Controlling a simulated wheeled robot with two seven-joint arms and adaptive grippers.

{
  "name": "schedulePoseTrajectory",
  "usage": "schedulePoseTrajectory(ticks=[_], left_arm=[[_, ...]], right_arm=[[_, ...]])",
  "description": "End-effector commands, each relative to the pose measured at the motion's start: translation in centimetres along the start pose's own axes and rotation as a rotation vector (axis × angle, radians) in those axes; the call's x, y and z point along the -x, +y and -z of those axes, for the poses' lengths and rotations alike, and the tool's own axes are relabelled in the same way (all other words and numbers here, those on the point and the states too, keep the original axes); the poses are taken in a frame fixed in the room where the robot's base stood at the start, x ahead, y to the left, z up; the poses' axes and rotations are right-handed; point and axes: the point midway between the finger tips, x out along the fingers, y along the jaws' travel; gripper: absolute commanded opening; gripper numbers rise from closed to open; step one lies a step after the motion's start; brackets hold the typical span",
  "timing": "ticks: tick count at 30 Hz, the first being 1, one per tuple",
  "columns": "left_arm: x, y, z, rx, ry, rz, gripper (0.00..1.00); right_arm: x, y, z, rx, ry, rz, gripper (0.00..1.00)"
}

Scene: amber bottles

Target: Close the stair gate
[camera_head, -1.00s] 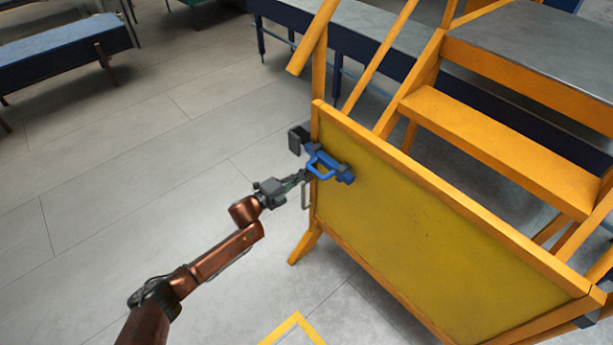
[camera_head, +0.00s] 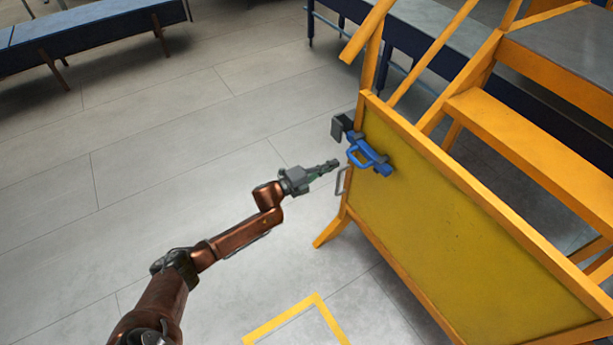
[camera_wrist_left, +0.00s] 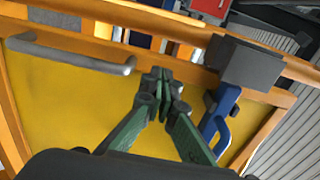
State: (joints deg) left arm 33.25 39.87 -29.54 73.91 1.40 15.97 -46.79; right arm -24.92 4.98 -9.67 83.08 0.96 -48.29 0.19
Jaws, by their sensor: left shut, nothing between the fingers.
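The stair gate (camera_head: 450,215), a yellow panel in an orange frame, stands across the foot of the orange steps. At its left upright sit a blue latch handle (camera_head: 368,156) and a dark grey block (camera_head: 341,127). A grey bar handle (camera_head: 341,181) is on the post below them. My left gripper (camera_head: 337,163) is shut and empty, just left of the blue handle and apart from it. In the left wrist view the shut fingertips (camera_wrist_left: 162,75) lie between the grey bar handle (camera_wrist_left: 70,55) and the blue handle (camera_wrist_left: 217,125). My right gripper is not in view.
Orange stairs (camera_head: 535,135) rise behind the gate. A yellow floor marking (camera_head: 300,318) lies in front of it. A blue bench (camera_head: 85,38) stands at the far left, and the grey floor between is clear.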

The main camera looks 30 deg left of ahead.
Motion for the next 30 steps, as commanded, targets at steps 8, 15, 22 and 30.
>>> schedulePoseTrajectory(ticks=[8,15,22,30], left_arm=[[6.0,-0.4,-0.1,-0.002,-0.005,0.002,0.0],[8.8,-0.2,0.1,-0.002,-0.002,0.002,0.0],[9.3,-0.1,0.2,-0.002,-0.001,0.002,0.0],[10.7,4.3,-0.2,0.092,-0.061,-0.056,0.0]], right_arm=[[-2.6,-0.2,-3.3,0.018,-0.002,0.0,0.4],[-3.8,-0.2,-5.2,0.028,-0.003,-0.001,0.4],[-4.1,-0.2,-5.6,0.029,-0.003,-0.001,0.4],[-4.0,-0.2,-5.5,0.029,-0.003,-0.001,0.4]])
